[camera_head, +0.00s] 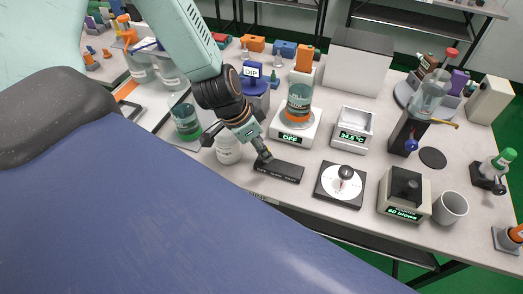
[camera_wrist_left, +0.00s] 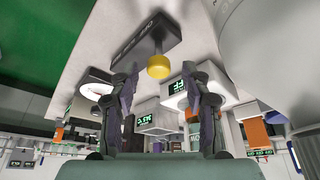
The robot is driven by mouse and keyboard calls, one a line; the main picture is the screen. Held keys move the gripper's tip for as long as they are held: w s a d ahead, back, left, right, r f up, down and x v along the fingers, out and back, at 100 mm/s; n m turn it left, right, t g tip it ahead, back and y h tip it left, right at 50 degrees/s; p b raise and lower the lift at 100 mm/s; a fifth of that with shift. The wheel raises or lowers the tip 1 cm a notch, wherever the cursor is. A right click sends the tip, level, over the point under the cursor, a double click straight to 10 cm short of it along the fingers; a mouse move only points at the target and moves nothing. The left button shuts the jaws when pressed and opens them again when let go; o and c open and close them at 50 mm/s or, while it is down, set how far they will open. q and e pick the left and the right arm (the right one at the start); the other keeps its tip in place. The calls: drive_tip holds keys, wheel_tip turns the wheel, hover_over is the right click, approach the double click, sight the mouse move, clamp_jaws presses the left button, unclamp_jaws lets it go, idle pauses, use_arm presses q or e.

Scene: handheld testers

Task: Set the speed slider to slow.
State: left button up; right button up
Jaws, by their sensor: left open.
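The speed slider is a low black bar (camera_head: 279,171) lying flat near the front of the table. In the left wrist view the dark bar (camera_wrist_left: 146,42) carries faint lettering and a yellow knob (camera_wrist_left: 158,66). My left gripper (camera_head: 263,155) reaches down over the bar's left end and hides most of the knob in the head view. In the wrist view its two dark fingers (camera_wrist_left: 160,82) are open and apart, with the knob beyond and between their tips. I see no contact with the knob. The slow mark cannot be read. My right gripper is out of view.
A white jar (camera_head: 228,150) stands close left of my gripper. Right of the bar are a dial with a ball-topped lever (camera_head: 340,190) and a boxy device (camera_head: 404,205).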

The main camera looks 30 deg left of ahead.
use_arm(q)
drive_tip(key=shift+d+f+b, duration=0.2)
drive_tip(key=shift+d+b, duration=0.05)
drive_tip(key=shift+b, duration=0.05)
drive_tip(key=shift+w+a+f, duration=0.1)
drive_tip(key=c, duration=0.4)
clamp_jaws()
